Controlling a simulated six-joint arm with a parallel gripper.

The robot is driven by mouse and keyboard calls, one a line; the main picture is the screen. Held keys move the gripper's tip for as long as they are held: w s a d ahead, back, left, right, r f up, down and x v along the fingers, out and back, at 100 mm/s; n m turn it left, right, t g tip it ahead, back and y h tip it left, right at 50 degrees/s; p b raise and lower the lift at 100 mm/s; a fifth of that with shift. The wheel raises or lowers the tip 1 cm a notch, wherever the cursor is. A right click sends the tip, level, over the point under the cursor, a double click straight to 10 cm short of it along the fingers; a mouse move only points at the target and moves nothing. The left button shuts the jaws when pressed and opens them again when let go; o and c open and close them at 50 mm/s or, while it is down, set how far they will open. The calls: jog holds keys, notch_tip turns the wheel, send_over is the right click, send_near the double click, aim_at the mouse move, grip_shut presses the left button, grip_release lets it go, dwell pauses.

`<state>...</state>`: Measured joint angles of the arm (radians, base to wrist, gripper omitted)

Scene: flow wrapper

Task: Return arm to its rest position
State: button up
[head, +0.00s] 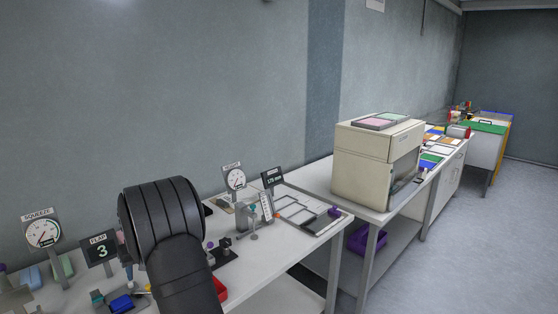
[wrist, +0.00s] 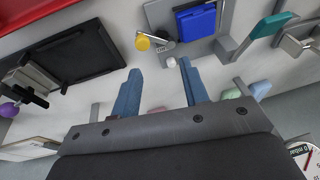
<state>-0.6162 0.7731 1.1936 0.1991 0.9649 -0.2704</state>
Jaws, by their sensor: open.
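My gripper (wrist: 160,97) shows in the wrist view with its two blue fingers apart and nothing between them. It hangs over the white table, with a pale wall or table surface behind the fingertips. In the head view, my dark arm (head: 163,225) stands in front of the left table and hides part of it. The fingers are hidden behind the arm there. I cannot tell the height of the gripper above the table.
A blue block (wrist: 196,22) in a grey fixture, a yellow knob (wrist: 142,43) and a black tray (wrist: 70,58) lie near the fingers. Gauge (head: 42,233) and display (head: 101,248) stand at the table's back. A beige machine (head: 374,163) stands right; the floor (head: 470,240) is clear.

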jog(key=f, duration=0.1)
jog(key=f+n, duration=0.1)
jog(key=shift+s+d+f+n+y, duration=0.25)
jog(key=shift+d+f+n+y, duration=0.05)
jog(key=shift+d+f+n, duration=0.1)
jog(key=shift+s+d+f+n+t, duration=0.15)
jog(key=shift+d+f+n+t, duration=0.1)
jog(key=shift+f+n, duration=0.25)
jog(key=shift+s+d+f+n+t, duration=0.15)
jog(key=shift+f+n+t, duration=0.15)
jog(key=shift+f, duration=0.4)
jog(key=shift+c, duration=0.4)
grip_shut()
jog(key=shift+m+g+y, duration=0.75)
jog(key=shift+m+y, duration=0.05)
jog(key=shift+m, duration=0.1)
jog(key=w+d+r, duration=0.1)
jog(key=d, duration=0.1)
jog(key=w+d+r, duration=0.1)
jog(key=d, duration=0.1)
jog(key=w+d+r, duration=0.1)
jog(key=d, duration=0.1)
jog(key=shift+w, duration=0.3)
jog(key=w+d+r+m+y, duration=0.1)
jog(key=w+d+r+y, duration=0.1)
jog(key=d+r, duration=0.2)
jog(key=shift+w+d+r+g, duration=0.15)
jog(key=shift+w+d+g, duration=0.25)
jog(key=shift+d, duration=0.35)
